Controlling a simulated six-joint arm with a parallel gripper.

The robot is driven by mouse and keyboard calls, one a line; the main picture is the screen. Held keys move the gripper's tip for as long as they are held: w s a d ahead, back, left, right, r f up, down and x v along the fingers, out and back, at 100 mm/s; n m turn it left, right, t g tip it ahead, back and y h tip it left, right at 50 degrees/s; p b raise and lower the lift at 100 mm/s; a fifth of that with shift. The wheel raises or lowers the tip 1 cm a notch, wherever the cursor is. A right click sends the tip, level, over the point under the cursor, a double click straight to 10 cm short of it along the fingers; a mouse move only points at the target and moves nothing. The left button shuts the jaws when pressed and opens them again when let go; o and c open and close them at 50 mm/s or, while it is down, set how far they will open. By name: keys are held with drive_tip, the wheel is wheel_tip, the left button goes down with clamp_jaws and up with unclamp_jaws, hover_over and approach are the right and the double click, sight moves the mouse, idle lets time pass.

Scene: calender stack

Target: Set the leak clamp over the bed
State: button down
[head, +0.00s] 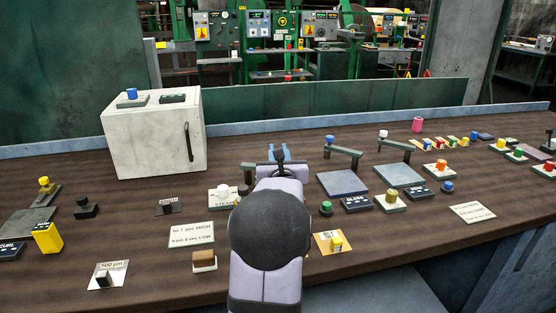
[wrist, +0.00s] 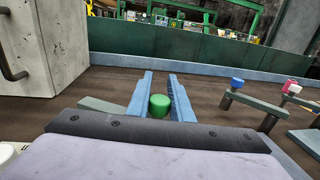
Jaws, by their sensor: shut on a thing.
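My gripper (head: 280,153) is over the middle of the bench, its blue fingers pointing away. In the wrist view my gripper (wrist: 159,100) is shut on the green knob (wrist: 159,106) of what looks like a clamp. Its grey-green bar (wrist: 105,106) sticks out to the left below the fingers; the bar also shows in the head view (head: 246,171). My arm hides the bench under it, so I cannot tell whether it touches anything. To the right, a blue-knobbed clamp (head: 345,151) and a white-knobbed clamp (head: 395,144) stand at grey beds (head: 342,184) (head: 400,175). No label reads "leak".
A pale box with a handle (head: 155,140) stands at the left. A white-knobbed STEAM control (head: 223,197) is close left of my arm. A green button (head: 326,207), a GLOSS block (head: 355,204) and a yellow piece (head: 336,243) lie to the right. The bench's back strip is mostly clear.

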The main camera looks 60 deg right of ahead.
drive_tip(key=shift+r, duration=0.15)
drive_tip(key=c, duration=1.6)
unclamp_jaws()
drive_tip(key=shift+a, duration=0.1)
drive_tip(key=shift+b+v, duration=0.55)
drive_tip(key=shift+v, duration=3.05)
